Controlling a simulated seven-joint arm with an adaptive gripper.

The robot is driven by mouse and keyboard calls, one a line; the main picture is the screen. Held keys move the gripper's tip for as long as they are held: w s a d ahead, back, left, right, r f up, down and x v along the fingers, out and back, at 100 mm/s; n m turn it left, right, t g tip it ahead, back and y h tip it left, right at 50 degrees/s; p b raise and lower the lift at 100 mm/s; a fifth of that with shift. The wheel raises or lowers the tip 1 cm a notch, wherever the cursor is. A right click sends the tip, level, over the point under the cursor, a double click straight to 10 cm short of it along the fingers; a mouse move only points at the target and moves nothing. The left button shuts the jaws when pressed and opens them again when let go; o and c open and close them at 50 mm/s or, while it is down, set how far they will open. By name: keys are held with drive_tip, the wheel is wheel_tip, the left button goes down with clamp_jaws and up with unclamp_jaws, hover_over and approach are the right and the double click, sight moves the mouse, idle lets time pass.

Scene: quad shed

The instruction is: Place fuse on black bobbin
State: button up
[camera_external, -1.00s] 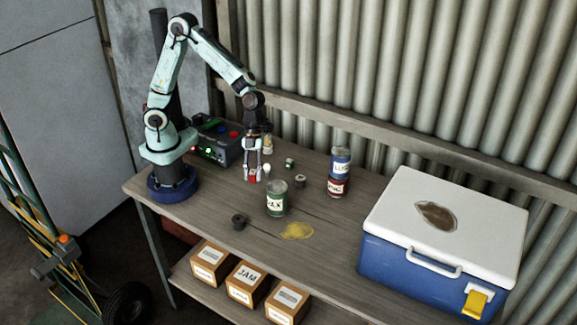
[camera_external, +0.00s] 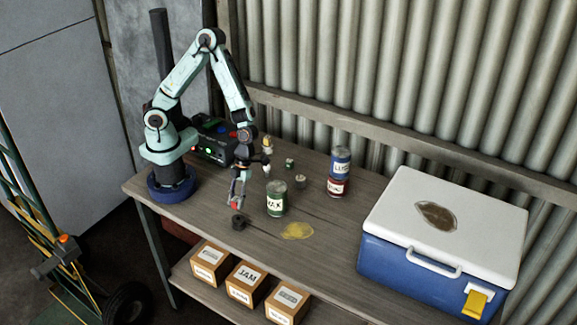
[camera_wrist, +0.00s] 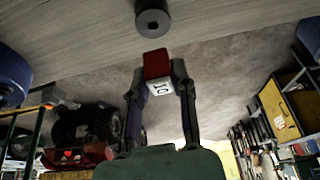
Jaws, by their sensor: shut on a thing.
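The fuse (camera_wrist: 157,64) is a small red block with a white face marked 10. My gripper (camera_wrist: 160,82) is shut on it, one finger on each side. In the external view my gripper (camera_external: 238,197) points down near the front edge of the table, with the red of the fuse (camera_external: 235,206) at its tips. The black bobbin (camera_external: 239,224) stands on the table just below and in front of the fuse. In the wrist view the bobbin (camera_wrist: 153,22) shows its round end with a centre hole, beyond the fuse and apart from it.
A green-labelled jar (camera_external: 277,199) stands close to the right of my gripper. Behind it are a grey spool (camera_external: 300,182) and a small green item (camera_external: 290,164). Stacked cans (camera_external: 339,172) and a blue cooler (camera_external: 400,267) stand farther right. A yellow spill (camera_external: 297,231) lies right of the bobbin.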

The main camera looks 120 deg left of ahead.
sight(239, 218)
drive_tip(key=shift+f, duration=2.25)
drive_tip(key=o, duration=0.8)
drive_tip(key=shift+f, duration=0.1)
drive_tip(key=v, duration=1.2)
drive_tip(key=s+r+n+y, duration=0.1)
drive_tip(key=s+r+n, duration=0.2)
drive_tip(key=s+n, duration=0.2)
drive_tip(key=s+r+n+y, duration=0.2)
drive_tip(key=s+r+n, duration=0.1)
drive_tip(key=s+n, duration=0.3)
drive_tip(key=s+d+r+n+y, duration=0.1)
drive_tip(key=s+r+n+y, duration=0.1)
drive_tip(key=s+r+n, duration=0.2)
drive_tip(key=shift+s+d+n, duration=0.1)
drive_tip(key=shift+s+n, duration=0.5)
drive_tip(key=shift+n, duration=0.45)
drive_tip(key=shift+s+n, duration=0.55)
drive_tip(key=shift+n, duration=0.5)
